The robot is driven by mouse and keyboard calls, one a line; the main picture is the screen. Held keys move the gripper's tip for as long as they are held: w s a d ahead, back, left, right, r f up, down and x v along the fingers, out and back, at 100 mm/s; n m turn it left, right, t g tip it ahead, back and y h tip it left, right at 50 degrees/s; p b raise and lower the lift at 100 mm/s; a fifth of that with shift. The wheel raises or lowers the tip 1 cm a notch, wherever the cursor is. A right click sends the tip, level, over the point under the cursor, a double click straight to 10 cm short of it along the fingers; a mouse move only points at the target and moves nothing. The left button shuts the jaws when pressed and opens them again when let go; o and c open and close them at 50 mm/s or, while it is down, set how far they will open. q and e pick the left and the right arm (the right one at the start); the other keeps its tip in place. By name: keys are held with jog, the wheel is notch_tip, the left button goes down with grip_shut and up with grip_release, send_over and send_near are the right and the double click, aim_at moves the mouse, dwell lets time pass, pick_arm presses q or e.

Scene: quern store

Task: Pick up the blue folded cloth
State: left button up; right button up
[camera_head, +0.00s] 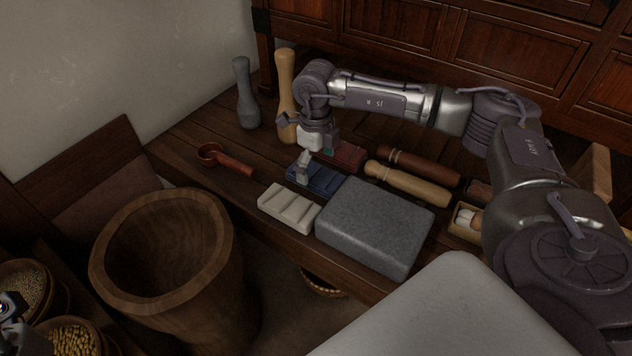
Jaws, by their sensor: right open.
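The blue folded cloth (326,184) lies on the wooden bench, between a white folded cloth (290,207) and a dark red folded cloth (346,156). My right gripper (303,170) points down, open, at the left end of the blue cloth. Its fingers hide part of that end. I cannot tell whether they touch the cloth. A small part of what looks like my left gripper (10,310) shows at the left edge, too cut off to read.
A grey stone block (374,226) sits close in front of the cloths. Wooden rolling pins (408,184) lie to the right. Two upright pestles (245,94) stand behind, and a red-brown ladle (224,159) lies left. A large wooden mortar (165,240) stands before the bench.

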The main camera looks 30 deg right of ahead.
notch_tip(320, 180, down, 2)
jog(key=shift+f+b, duration=0.2)
jog(key=shift+b, duration=0.1)
jog(key=c, duration=1.3)
jog(key=shift+r, duration=0.15)
